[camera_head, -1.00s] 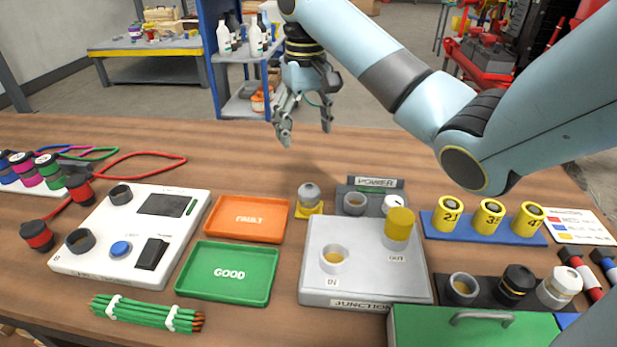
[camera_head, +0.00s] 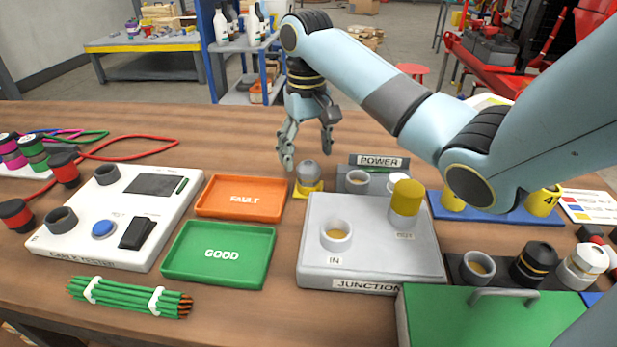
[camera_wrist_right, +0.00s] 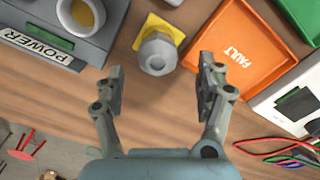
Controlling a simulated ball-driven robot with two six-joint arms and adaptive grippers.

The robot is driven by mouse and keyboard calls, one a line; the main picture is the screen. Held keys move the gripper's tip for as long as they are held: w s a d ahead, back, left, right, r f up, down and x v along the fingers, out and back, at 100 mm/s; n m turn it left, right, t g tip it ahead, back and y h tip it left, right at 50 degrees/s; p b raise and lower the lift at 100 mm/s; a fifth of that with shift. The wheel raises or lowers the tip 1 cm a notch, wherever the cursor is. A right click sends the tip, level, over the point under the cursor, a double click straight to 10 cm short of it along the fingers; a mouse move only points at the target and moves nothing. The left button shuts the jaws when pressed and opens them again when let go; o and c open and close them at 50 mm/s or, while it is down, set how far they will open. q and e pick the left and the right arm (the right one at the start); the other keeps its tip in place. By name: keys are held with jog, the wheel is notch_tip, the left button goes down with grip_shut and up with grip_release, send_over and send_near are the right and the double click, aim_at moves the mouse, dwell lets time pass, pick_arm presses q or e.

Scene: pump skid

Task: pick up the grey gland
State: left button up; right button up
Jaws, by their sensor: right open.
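The grey gland (camera_head: 309,173) stands on a small yellow base (camera_head: 309,190) behind the junction box, between the orange FAULT tray and the POWER block. In the right wrist view the gland (camera_wrist_right: 157,53) lies just beyond the fingertips, roughly centred between them. My right gripper (camera_head: 307,152) is open and empty, pointing down slightly above and behind the gland. In the right wrist view its two fingers (camera_wrist_right: 164,72) are spread wide apart, not touching the gland. My left gripper is not in view.
The orange FAULT tray (camera_head: 242,197) is left of the gland and the POWER block (camera_head: 379,161) is close on its right. The junction box (camera_head: 370,268) stands in front, with a yellow gland (camera_head: 406,198) on it. The wood behind is clear.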

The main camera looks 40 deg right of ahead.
aim_at(308, 162)
notch_tip(308, 162, down, 4)
jog(key=shift+s+d+r, duration=0.1)
jog(key=shift+s, duration=0.05)
jog(key=c, duration=1.4)
